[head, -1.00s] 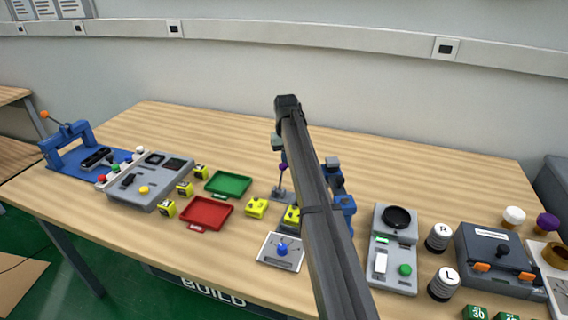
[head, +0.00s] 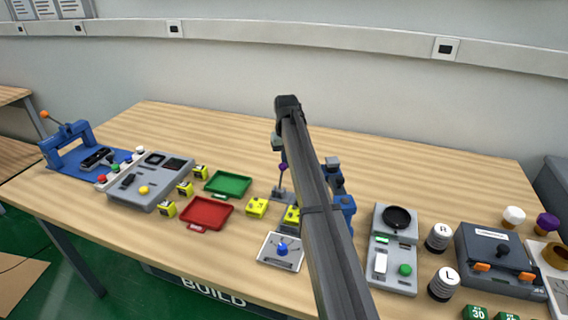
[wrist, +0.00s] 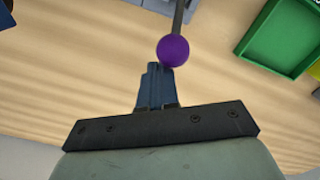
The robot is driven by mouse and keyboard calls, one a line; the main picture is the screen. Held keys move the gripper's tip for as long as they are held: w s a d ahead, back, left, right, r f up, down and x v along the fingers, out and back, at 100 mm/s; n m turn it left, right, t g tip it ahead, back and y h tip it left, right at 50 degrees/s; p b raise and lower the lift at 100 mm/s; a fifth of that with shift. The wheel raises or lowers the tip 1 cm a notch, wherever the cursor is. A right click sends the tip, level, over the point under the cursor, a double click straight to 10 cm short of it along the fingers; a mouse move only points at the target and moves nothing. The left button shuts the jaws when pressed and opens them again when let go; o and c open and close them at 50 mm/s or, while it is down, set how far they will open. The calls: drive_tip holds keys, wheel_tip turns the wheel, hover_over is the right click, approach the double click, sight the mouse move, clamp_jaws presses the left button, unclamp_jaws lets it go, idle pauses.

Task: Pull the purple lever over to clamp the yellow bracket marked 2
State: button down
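The purple lever knob (head: 283,167) tops a thin upright rod beside my arm, behind the yellow pieces. In the wrist view the purple knob (wrist: 174,50) sits right at the tips of my gripper (wrist: 157,72). The two dark fingers are together with no clear gap; the knob is beyond them, not between them. I cannot tell whether they touch it. A yellow bracket (head: 291,215) sits at the lever's foot, partly hidden by my arm. Another yellow bracket (head: 256,207) lies to its left. I cannot read the number on either.
A green tray (head: 228,183) and a red tray (head: 207,213) lie to the left. A grey plate with a blue knob (head: 282,250) is in front. A blue clamp frame (head: 345,204) stands just right of my arm. The table behind the lever is clear.

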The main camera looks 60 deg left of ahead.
sight(281, 168)
drive_tip(key=shift+s+d, duration=0.1)
drive_tip(key=shift+d, duration=0.1)
drive_tip(key=shift+s+d, duration=1.5)
drive_tip(key=shift+s, duration=0.1)
drive_tip(key=shift+w+a+r, duration=0.15)
drive_tip(key=shift+r, duration=1.05)
drive_tip(key=shift+w+a+r, duration=0.1)
drive_tip(key=shift+r, duration=1.05)
drive_tip(key=shift+w+a+r, duration=0.15)
drive_tip(key=shift+r, duration=1.05)
